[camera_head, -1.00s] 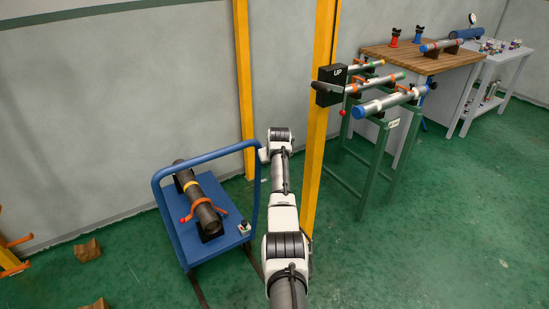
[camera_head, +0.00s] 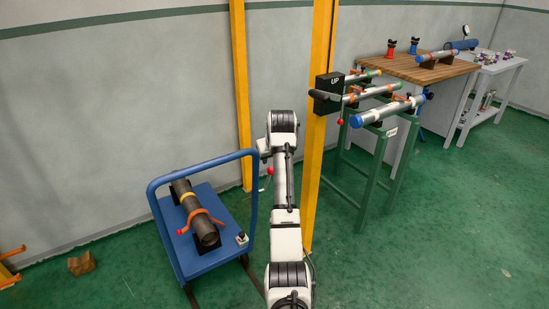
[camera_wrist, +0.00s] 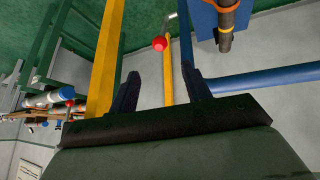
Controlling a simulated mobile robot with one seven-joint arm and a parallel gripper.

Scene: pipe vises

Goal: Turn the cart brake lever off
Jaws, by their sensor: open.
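A lever with a red ball knob (camera_head: 270,171) and a thin grey rod shows at the right side of the blue cart (camera_head: 217,268), close to my arm. In the wrist view the red knob (camera_wrist: 159,43) lies ahead of my gripper (camera_wrist: 160,70), roughly in line with the gap between the two dark fingers. The fingers are open and empty, and the knob looks apart from them. The cart carries a dark pipe (camera_head: 194,212) with a yellow band and an orange clamp. The lever's base is hidden. In the head view my arm hides the fingers.
Green stands hold pipes at right. The cart's blue handle (camera_wrist: 265,78) runs right of the fingers.

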